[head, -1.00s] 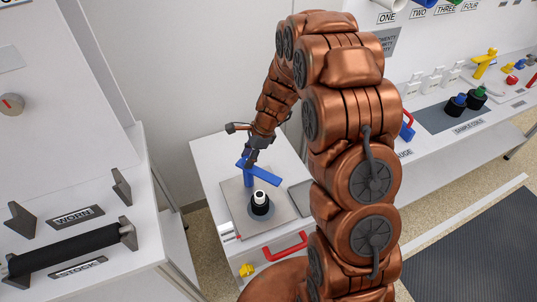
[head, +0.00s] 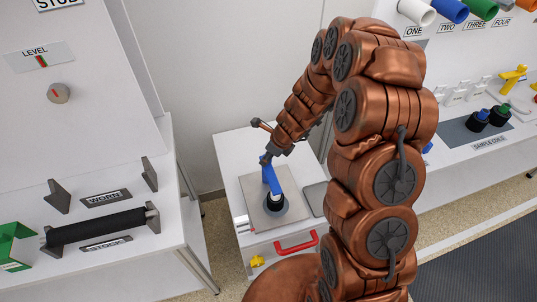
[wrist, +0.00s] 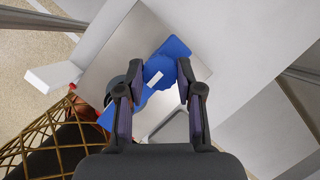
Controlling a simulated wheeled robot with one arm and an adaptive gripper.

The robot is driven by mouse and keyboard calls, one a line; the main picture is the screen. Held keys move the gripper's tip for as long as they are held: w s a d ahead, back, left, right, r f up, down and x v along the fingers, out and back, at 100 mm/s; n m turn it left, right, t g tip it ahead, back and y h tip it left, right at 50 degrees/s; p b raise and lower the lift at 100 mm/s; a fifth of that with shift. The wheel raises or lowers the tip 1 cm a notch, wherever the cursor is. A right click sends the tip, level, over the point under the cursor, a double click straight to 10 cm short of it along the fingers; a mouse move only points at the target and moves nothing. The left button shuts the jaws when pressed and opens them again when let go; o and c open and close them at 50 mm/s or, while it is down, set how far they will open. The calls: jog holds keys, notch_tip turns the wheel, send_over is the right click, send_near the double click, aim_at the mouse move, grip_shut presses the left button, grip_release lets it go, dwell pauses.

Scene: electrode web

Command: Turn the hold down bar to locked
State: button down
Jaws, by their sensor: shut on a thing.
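The blue hold down bar (head: 271,178) stands on a square grey plate (head: 252,188) on the white cabinet. In the head view its arm points toward the front, to the black round piece with a white top (head: 273,206); whether it rests on that piece I cannot tell. My gripper (head: 268,158) is at the bar's rear end. In the wrist view, my gripper (wrist: 160,80) has a finger on each side of the blue bar (wrist: 172,55), which carries a white mark. The black piece (wrist: 115,88) is partly hidden by the left finger.
A red handle (head: 296,243) and a yellow knob (head: 257,261) are on the cabinet front. A stand at left holds a black roll (head: 97,228) by WORN and STOCK labels. At right is a bench with sample coils (head: 478,120). A dark grey pad (head: 314,198) lies beside the plate.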

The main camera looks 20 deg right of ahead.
jog(key=shift+a, duration=0.1)
dwell(0.3)
jog(key=c, duration=0.7)
grip_release()
jog(key=shift+c, duration=0.2)
jog(key=v, duration=1.2)
jog(key=shift+w+r, duration=0.1)
jog(key=s+a+r+n+g, duration=0.1)
jog(key=s+a+r+n, duration=0.25)
jog(key=s+n, duration=0.3)
jog(key=s+a+r+n+g, duration=0.2)
jog(key=s+a+r+n, duration=0.1)
jog(key=s+r+n, duration=0.4)
jog(key=s+d+r+n+g+h, duration=0.1)
jog(key=s+d+n, duration=0.1)
jog(key=s+n, duration=0.4)
jog(key=s+d+r+n+g+h, duration=0.1)
jog(key=s+d+r+n+h, duration=0.1)
jog(key=s+n, duration=0.5)
jog(key=s+d, duration=0.1)
jog(key=s, duration=0.5)
